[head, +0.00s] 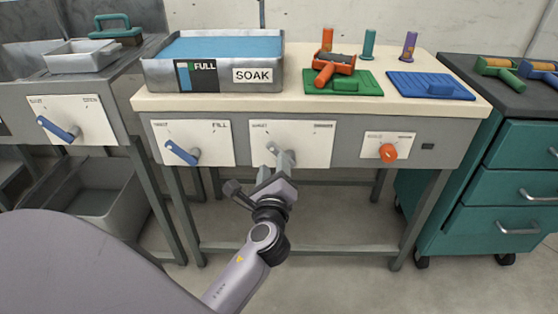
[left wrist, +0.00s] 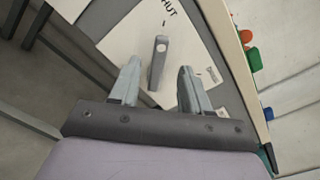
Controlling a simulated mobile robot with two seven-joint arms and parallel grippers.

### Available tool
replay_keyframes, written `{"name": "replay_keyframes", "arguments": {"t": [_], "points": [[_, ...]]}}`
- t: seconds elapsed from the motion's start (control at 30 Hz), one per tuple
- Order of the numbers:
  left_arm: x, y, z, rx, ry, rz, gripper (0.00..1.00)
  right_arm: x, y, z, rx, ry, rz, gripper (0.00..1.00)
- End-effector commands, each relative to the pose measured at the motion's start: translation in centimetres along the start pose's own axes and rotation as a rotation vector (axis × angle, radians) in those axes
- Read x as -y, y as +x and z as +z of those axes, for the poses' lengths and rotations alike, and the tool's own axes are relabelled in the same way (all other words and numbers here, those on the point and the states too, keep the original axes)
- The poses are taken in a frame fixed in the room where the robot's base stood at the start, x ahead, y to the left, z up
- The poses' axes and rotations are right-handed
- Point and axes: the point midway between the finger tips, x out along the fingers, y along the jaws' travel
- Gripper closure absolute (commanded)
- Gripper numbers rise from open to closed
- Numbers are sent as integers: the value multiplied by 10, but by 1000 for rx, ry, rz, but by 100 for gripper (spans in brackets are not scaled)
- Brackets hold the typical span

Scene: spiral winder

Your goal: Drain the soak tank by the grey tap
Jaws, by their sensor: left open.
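The soak tank (head: 268,79) is a grey tray of blue water on the bench, with a SOAK label and a gauge reading FULL. The grey tap (head: 282,155) is a lever on the middle white plate of the bench front. It also shows in the left wrist view (left wrist: 158,62), on a plate with a label ending in HUT. My left gripper (head: 275,172) is open just in front of this lever. In the left wrist view, the lever's end appears between the open fingers (left wrist: 155,78); I cannot tell whether they touch it. My right gripper is out of view.
A blue lever (head: 182,152) marked FILL sits left of the grey tap, an orange knob (head: 388,152) right of it. Another blue lever (head: 60,130) is on the left stand. A green mat (head: 345,88) and blue mat (head: 430,88) lie on the bench. A teal drawer cabinet (head: 515,185) stands right.

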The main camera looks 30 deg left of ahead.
Motion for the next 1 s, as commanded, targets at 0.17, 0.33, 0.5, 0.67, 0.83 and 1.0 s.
{"name": "replay_keyframes", "arguments": {"t": [0.17, 0.33, 0.5, 0.67, 0.83, 1.0], "points": [[1, 16, 1, 5, 5, -1, 53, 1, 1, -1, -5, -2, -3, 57], [0, 41, 0, 4, 2, -2, 53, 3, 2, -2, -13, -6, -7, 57], [0, 60, 0, 3, 2, 0, 53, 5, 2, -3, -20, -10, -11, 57], [0, 70, 0, 2, 2, -1, 53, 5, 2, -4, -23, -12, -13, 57], [0, 71, 0, 1, 1, -1, 53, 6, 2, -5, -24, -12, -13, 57], [0, 71, 0, 1, 1, 0, 69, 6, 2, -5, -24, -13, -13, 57]]}}
